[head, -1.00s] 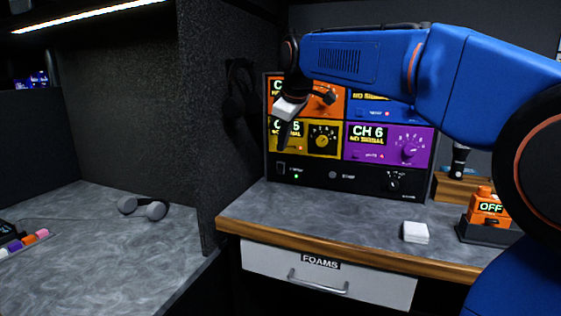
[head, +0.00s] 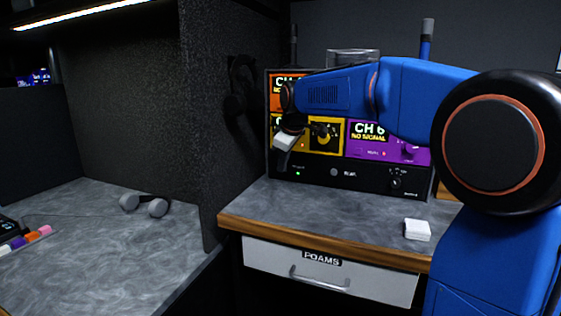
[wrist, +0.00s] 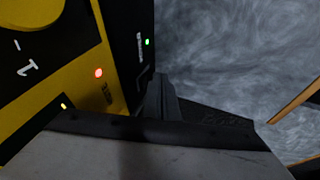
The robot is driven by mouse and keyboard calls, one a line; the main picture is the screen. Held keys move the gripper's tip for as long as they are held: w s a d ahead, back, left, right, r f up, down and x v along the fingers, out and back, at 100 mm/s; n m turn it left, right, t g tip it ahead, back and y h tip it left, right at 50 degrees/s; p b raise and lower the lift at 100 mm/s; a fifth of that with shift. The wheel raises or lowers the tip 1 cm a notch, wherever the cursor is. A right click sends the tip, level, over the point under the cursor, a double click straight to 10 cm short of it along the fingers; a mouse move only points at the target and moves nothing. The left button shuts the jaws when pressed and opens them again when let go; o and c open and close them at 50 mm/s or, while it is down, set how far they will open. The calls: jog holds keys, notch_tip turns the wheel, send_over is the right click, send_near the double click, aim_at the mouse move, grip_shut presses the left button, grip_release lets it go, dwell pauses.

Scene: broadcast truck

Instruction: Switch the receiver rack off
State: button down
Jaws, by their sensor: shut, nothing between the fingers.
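The receiver rack (head: 345,174) stands on the counter, with orange, yellow and purple modules above a black bottom strip. A small green light (head: 297,174) is lit on the strip's left; it also glows in the wrist view (wrist: 147,42). My gripper (head: 281,167) is shut and empty, pointing down in front of the rack's lower left corner. It covers the spot left of the green light, so the switch there is hidden. In the wrist view, my gripper's dark fingers (wrist: 163,95) are close to the black strip; I cannot tell whether they touch it.
The drawer (head: 325,272) below is closed. A dark partition wall (head: 200,150) stands left of the rack, with headphones (head: 240,85) hung on it. The counter before the rack is mostly clear.

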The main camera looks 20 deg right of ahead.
jog(key=shift+w+d+f, duration=0.1)
jog(key=shift+w, duration=0.05)
dwell(0.3)
jog(key=shift+w+d+f+t+h, duration=0.1)
jog(key=shift+f+t+h, duration=0.3)
jog(key=shift+t, duration=0.2)
jog(key=shift+f, duration=0.4)
jog(key=shift+r, duration=0.1)
